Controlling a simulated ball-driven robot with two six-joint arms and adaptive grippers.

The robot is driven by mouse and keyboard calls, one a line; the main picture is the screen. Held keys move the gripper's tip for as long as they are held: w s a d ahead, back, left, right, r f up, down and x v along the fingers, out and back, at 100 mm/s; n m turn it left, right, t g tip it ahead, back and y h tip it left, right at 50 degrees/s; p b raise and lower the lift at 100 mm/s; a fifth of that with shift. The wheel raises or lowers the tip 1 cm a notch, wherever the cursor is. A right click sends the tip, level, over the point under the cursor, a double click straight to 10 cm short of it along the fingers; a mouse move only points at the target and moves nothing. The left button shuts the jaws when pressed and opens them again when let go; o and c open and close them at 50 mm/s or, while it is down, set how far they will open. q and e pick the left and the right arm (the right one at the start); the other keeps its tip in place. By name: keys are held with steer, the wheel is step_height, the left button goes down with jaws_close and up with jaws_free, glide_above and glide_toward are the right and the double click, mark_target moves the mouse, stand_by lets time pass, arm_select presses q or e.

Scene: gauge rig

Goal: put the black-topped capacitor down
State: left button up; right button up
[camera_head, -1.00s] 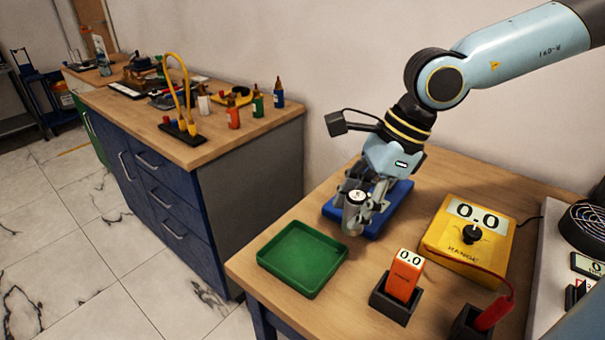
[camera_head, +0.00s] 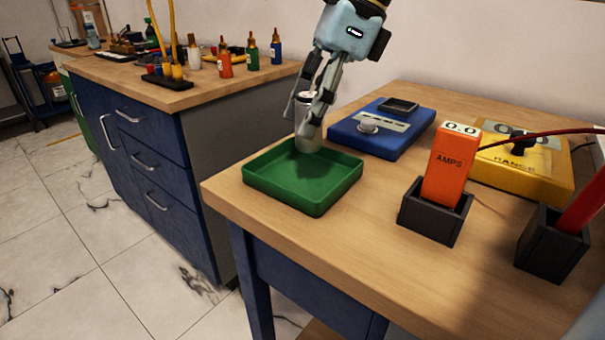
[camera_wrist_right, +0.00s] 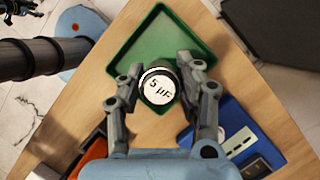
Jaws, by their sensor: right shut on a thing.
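The capacitor (camera_head: 303,106) is a light grey upright cylinder. In the right wrist view its top (camera_wrist_right: 158,88) shows a white face reading "5 µF" with a black ring around it. My right gripper (camera_head: 304,122) is shut on it, with a finger (camera_wrist_right: 130,88) on either side.
A blue fixture (camera_head: 372,150) with a silver round pad stands behind the tray. An orange AMPS meter (camera_head: 447,165) sits in a black holder to the right. A yellow range box (camera_head: 530,178) and red probe (camera_head: 588,200) are further right. The table's front left edge is close to the tray.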

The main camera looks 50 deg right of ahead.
mark_target(303, 146)
steer(key=shift+w+a+f+b, duration=0.25)
steer(key=shift+a+f+b, duration=0.05)
steer(key=shift+b, duration=0.65)
arm_select(q)
steer(key=shift+s+a+f+b, duration=0.15)
steer(key=shift+s+f, duration=0.15)
steer(key=shift+f, duration=0.6)
steer(key=shift+s+d+f+b, duration=0.15)
steer(key=shift+s+f, duration=0.15)
steer(key=shift+f, duration=0.6)
arm_select(e)
steer(key=shift+f, duration=1.9)
arm_select(q)
steer(key=shift+a+f, duration=0.1)
arm_select(e)
steer(key=shift+f, duration=0.15)
steer(key=o, duration=1.2)
steer(key=shift+c, duration=0.2)
